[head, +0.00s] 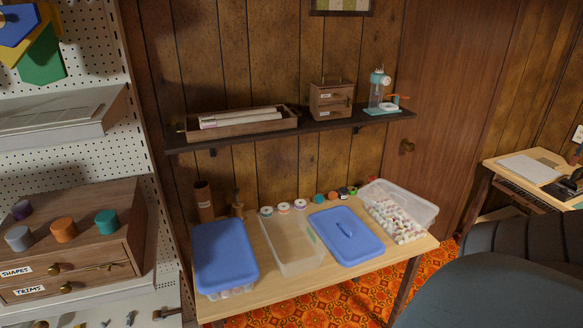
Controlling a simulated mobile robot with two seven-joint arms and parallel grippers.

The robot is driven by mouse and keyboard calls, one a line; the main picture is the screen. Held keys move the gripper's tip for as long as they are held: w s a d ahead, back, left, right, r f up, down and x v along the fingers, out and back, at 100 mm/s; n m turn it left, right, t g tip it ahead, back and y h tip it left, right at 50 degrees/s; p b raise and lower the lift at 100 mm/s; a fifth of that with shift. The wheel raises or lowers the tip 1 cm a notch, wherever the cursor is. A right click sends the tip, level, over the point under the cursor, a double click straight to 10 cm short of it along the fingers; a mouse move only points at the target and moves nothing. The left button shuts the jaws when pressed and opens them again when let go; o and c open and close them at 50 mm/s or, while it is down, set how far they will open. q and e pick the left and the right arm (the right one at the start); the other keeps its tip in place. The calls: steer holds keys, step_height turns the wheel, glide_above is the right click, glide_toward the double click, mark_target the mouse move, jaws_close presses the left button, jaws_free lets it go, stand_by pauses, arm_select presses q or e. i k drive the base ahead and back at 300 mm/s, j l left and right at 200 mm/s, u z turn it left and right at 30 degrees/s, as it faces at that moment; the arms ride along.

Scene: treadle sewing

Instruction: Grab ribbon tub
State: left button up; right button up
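Three clear plastic tubs are on the light wooden table (405,246). The left tub (228,293) has a blue lid (225,250) on it, and its contents show only faintly through the side. The middle tub (292,246) is open and looks empty. The right tub (425,209) is open, tilted in the view, and full of small white, pink and red pieces. A loose blue lid (346,240) with a handle lies between the middle and right tubs. No label naming ribbon is readable, so I cannot tell which is the ribbon tub. Neither gripper is in view.
Small spools (284,207) line the table's back edge. A dark shelf (330,124) above it carries a wooden tray (240,123), a small drawer box (331,101) and a teal device (379,88). A wooden drawer cabinet (112,217) stands left; a grey-blue chair (490,285) fills the lower right.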

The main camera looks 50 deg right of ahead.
mark_target(296, 247)
steer(key=l, duration=1.1)
steer(key=k+l+u, duration=0.1)
steer(key=l, duration=1)
steer(key=i+l, duration=0.35)
steer(key=l, duration=0.15)
